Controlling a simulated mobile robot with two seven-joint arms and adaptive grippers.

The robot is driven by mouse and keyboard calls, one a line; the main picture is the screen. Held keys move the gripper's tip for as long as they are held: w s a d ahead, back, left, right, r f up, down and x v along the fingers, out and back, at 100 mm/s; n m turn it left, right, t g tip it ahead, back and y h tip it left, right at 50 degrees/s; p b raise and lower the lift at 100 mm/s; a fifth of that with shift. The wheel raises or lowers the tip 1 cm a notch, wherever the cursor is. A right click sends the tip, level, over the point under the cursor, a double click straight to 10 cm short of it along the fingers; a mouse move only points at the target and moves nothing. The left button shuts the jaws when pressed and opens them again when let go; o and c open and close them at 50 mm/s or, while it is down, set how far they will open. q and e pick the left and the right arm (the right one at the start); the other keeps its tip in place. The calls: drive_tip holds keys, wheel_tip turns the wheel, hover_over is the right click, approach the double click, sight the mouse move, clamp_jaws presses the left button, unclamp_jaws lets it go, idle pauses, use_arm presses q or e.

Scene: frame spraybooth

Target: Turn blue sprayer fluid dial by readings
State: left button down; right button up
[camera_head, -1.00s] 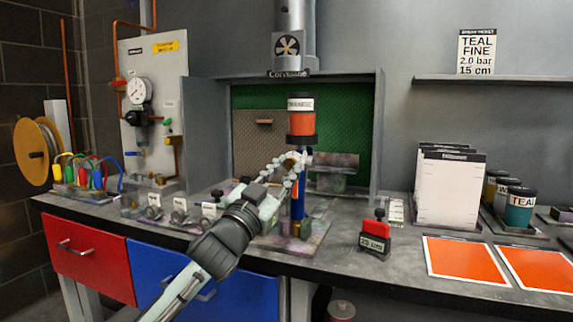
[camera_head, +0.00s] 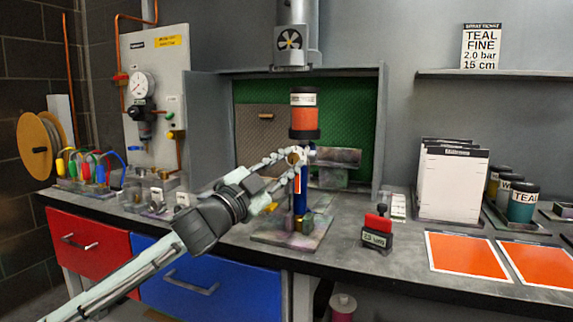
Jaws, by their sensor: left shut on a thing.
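The blue sprayer (camera_head: 301,197) stands upright on a paint-stained stand (camera_head: 296,232) at the front of the booth. An orange cup (camera_head: 304,119) with a black base and a partly legible label sits on top of it. My left gripper (camera_head: 300,158) reaches in from the left, its fingers shut at a small brass-coloured part, seemingly the fluid dial (camera_head: 294,157), just below the cup. The fingers hide much of the dial, and any marks on it are too small to read. My right gripper is not in view.
A pressure gauge (camera_head: 142,84) is on the wall panel at left. A card (camera_head: 481,48) reads TEAL FINE 2.0 bar 15 cm.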

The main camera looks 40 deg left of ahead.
use_arm(q)
drive_tip(key=c, duration=1.3)
unclamp_jaws()
drive_tip(key=shift+c, duration=0.2)
drive_tip(key=shift+s+f, duration=0.3)
drive_tip(key=shift+s, duration=0.25)
drive_tip(key=v, duration=1)
drive_tip(key=shift+s, duration=0.45)
